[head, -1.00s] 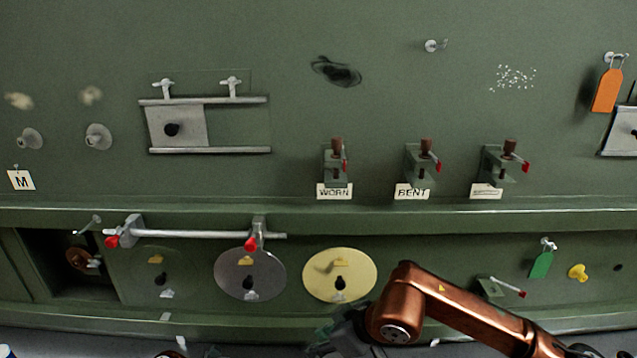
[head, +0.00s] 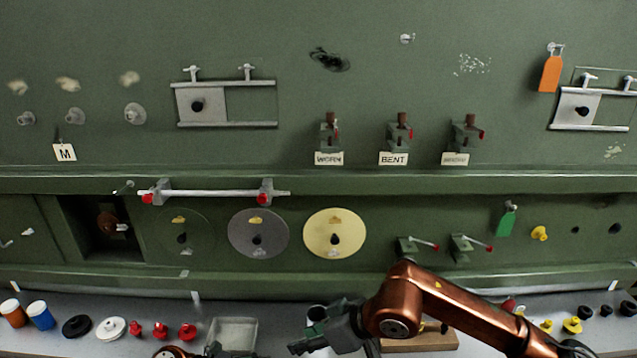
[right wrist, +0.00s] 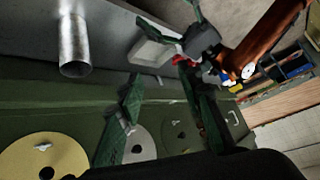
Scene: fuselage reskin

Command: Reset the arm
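My right arm (head: 455,305) is copper and reaches in from the lower right of the head view. My right gripper (head: 305,333) is above the bench, pointing left. In the right wrist view its two dark green fingers (right wrist: 165,95) stand apart with nothing between them. My left gripper (head: 215,352) only just shows at the bottom edge of the head view. In the right wrist view the left gripper (right wrist: 178,20) shows spread fingers near a white tray, with its copper arm behind. No held object is visible in either gripper.
A metal cylinder (right wrist: 73,45) stands on the bench near the right gripper, apart from its fingers. A pale tray (head: 232,333), red knobs (head: 160,331) and a wooden block (head: 420,341) are on the bench. The green panel (head: 300,100) rises behind, with clamps and discs.

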